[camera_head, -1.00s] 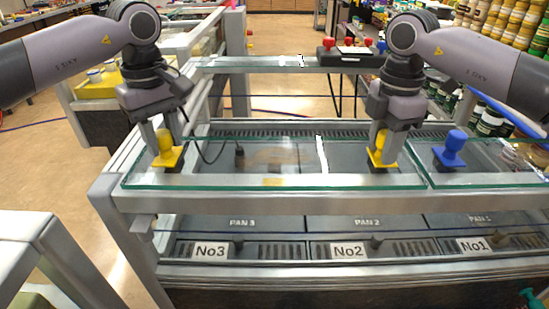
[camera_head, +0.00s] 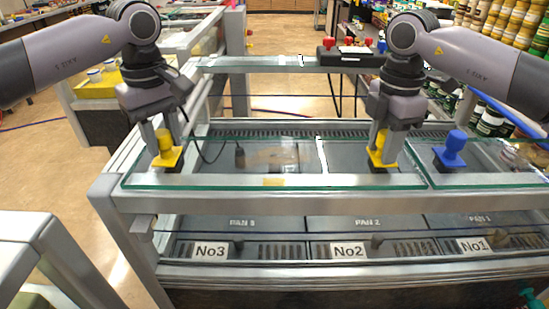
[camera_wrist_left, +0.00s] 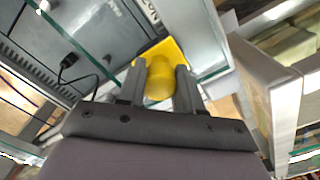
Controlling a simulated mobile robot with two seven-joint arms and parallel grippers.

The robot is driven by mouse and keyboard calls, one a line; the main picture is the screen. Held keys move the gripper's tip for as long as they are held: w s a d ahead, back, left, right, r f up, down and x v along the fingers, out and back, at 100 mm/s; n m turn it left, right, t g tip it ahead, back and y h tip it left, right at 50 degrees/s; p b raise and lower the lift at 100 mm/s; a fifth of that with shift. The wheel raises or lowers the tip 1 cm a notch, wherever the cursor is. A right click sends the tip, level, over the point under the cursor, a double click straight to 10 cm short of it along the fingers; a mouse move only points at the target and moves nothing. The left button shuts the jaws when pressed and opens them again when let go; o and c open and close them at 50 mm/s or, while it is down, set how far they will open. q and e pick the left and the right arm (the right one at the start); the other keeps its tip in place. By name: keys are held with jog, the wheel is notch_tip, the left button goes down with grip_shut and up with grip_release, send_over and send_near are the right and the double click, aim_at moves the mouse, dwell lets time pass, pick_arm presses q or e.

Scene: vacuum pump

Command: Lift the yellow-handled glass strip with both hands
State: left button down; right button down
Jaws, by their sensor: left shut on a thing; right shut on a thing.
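The glass strip (camera_head: 275,181) lies across the front top of the metal frame, with a yellow handle near each end. My left gripper (camera_head: 167,143) is shut on the left yellow handle (camera_head: 166,158). In the left wrist view the two fingers (camera_wrist_left: 160,80) sit on either side of the yellow knob (camera_wrist_left: 159,82), above its square yellow base. My right gripper (camera_head: 382,140) is shut on the right yellow handle (camera_head: 379,158), partly hiding it. The strip appears to rest on the frame; I cannot tell any gap beneath it.
A second glass piece with a blue handle (camera_head: 452,148) lies just right of the strip. Labels No3 (camera_head: 210,250), No2 (camera_head: 348,250) and No1 (camera_head: 476,245) are below. A rack of jars (camera_head: 505,45) stands back right.

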pick_arm(q)
jog(key=shift+d+r, duration=0.3)
pick_arm(e)
jog(key=shift+a+r, duration=0.25)
jog(key=shift+r, duration=0.05)
